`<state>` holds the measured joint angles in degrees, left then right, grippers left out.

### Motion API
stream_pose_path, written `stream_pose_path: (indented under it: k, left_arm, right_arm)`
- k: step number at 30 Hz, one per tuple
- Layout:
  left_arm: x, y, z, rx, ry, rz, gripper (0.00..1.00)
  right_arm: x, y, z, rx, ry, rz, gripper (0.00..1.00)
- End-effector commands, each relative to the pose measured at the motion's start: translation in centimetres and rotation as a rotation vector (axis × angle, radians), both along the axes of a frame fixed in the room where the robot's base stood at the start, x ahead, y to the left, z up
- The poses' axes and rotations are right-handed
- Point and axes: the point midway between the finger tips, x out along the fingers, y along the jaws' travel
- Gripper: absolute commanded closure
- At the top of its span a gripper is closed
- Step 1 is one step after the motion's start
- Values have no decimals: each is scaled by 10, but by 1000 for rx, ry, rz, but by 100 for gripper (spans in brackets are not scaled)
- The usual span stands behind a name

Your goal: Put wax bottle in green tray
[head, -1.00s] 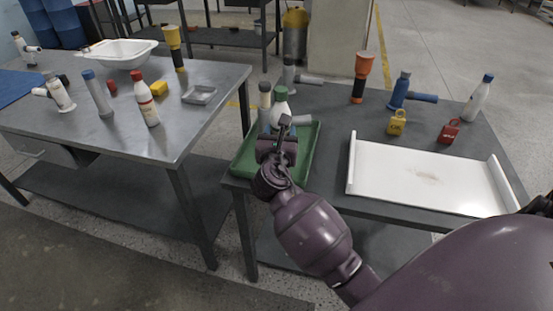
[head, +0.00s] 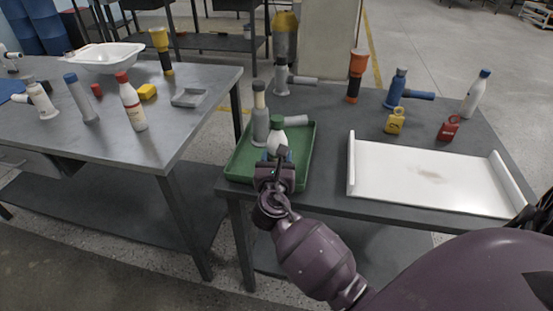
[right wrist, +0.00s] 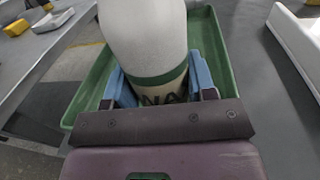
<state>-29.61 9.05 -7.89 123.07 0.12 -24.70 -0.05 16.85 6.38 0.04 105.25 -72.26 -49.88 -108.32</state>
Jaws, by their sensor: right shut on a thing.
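The wax bottle (head: 277,140) is white with a green band near its top. My right gripper (head: 275,170) is shut on it, at the near part of the green tray (head: 240,166) on the right table. In the right wrist view the bottle (right wrist: 150,40) is large between the blue fingers (right wrist: 160,88), with part of its lettering showing. The green tray (right wrist: 92,88) lies below and around it. The bottle's base is hidden, so I cannot tell whether it touches the tray floor. My left gripper is not in view.
A white shelf-like panel (head: 430,178) lies to the right. Yellow (head: 395,121) and red (head: 448,128) padlocks, an orange torch (head: 356,75) and several bottles stand behind. The left table (head: 190,125) is across a gap.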

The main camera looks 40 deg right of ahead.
Motion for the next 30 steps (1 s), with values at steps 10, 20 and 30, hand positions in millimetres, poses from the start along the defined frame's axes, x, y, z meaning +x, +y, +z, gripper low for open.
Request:
stream_pose_path:
  k: [10, 20, 30]
  left_arm:
    - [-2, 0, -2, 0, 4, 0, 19]
    - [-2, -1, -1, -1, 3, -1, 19]
    - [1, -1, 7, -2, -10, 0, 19]
  right_arm:
    - [0, 0, -3, 1, 1, 0, 24]
    - [0, 0, 1, 0, -1, 0, 24]
    - [-40, 36, 1, 2, 1, 1, 24]
